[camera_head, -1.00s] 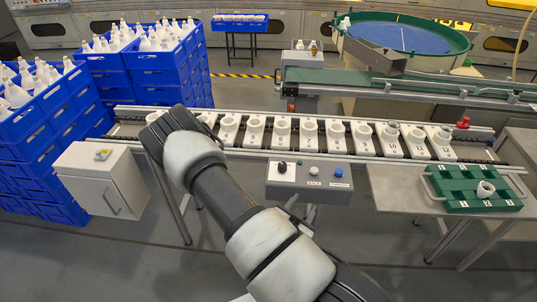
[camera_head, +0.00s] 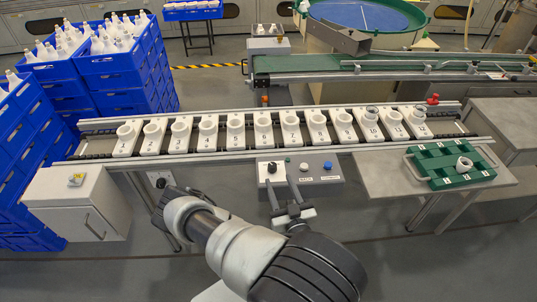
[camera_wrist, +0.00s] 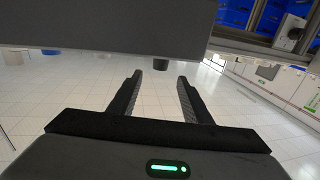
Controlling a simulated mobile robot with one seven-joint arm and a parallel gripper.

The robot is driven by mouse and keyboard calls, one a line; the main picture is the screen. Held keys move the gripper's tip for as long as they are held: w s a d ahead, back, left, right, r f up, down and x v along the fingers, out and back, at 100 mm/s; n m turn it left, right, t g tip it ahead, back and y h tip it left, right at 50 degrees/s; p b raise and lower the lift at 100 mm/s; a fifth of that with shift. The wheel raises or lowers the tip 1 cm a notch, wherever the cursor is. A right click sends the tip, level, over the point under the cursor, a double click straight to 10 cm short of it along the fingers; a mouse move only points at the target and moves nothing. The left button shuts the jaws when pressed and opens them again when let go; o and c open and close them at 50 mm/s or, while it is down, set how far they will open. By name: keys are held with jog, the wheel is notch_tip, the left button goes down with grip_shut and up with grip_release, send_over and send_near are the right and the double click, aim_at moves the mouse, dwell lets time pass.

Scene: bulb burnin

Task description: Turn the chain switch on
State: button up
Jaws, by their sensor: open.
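A grey control panel (camera_head: 318,173) is fixed at the front of the conveyor. It carries a black rotary knob (camera_head: 271,168) at its left, a small white button (camera_head: 304,167) and a blue button (camera_head: 327,166). The labels are too small to read for sure, so I cannot confirm which control is the chain switch. My gripper (camera_head: 281,180) is open and empty, its fingers just in front of the panel's left half, by the black knob. In the wrist view my gripper (camera_wrist: 160,75) has a wide gap.
The conveyor holds a row of numbered white carriers (camera_head: 235,142). A green tray (camera_head: 438,172) with a white ring-like piece stands at right.

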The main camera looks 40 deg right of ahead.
aim_at(272, 167)
jog(key=x, duration=1.2)
jog(key=shift+w+d+f, duration=0.1)
jog(key=shift+w+f, duration=0.05)
jog(key=shift+w, duration=0.05)
jog(key=shift+b, duration=0.3)
jog(key=c, duration=1.1)
